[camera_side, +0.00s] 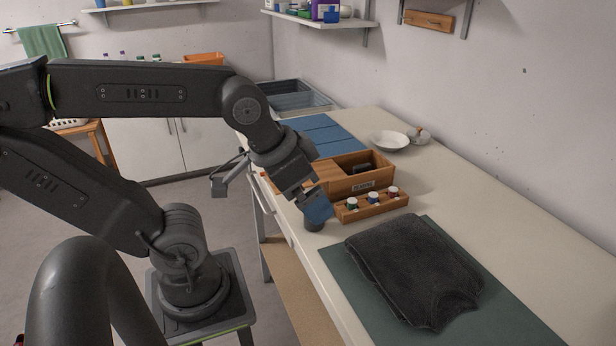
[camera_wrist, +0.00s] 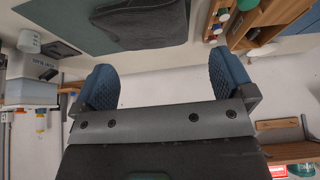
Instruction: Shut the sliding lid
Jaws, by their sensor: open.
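A wooden box (camera_side: 362,184) with a small label on its front stands on the counter. A wooden lid (camera_side: 324,173) covers its left part. The right part is open and a dark object (camera_side: 361,168) shows inside. Part of the box (camera_wrist: 280,12) also shows at the upper right of the wrist view. My gripper (camera_side: 317,214) is at the counter's front edge, left of and nearer than the box, and apart from it. In the wrist view my gripper (camera_wrist: 165,84) has its two blue fingers spread, with nothing between them.
A small wooden rack (camera_side: 372,207) with several capped bottles stands right in front of the box. A dark folded cloth (camera_side: 415,268) lies on a green mat (camera_side: 510,318) nearer. A white bowl (camera_side: 389,140) is behind the box. The counter's right side (camera_side: 480,205) is clear.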

